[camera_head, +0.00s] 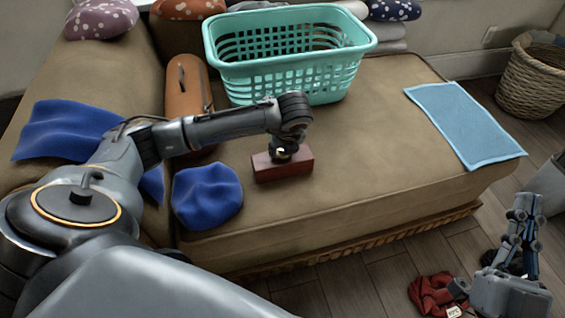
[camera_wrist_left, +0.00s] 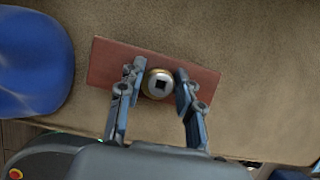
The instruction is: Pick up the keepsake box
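The keepsake box is a low reddish-brown block (camera_head: 286,165) lying on the tan seat cushion of the sofa, near its front edge. In the left wrist view the box (camera_wrist_left: 108,66) has a round brass-coloured knob (camera_wrist_left: 158,84) with a dark square centre on top. My left gripper (camera_head: 281,155) points down at the top of the box. Its two fingers (camera_wrist_left: 156,82) stand apart on either side of the knob; firm contact is not visible. My right gripper (camera_head: 526,215) is at the lower right, away from the box, over the floor; its finger opening is unclear.
A blue cushion (camera_head: 207,195) lies just left of the box. A turquoise laundry basket (camera_head: 290,75) and an orange-brown case (camera_head: 187,95) stand behind. A light-blue cloth (camera_head: 464,122) lies at the right. Red cloth (camera_head: 432,295) is on the floor.

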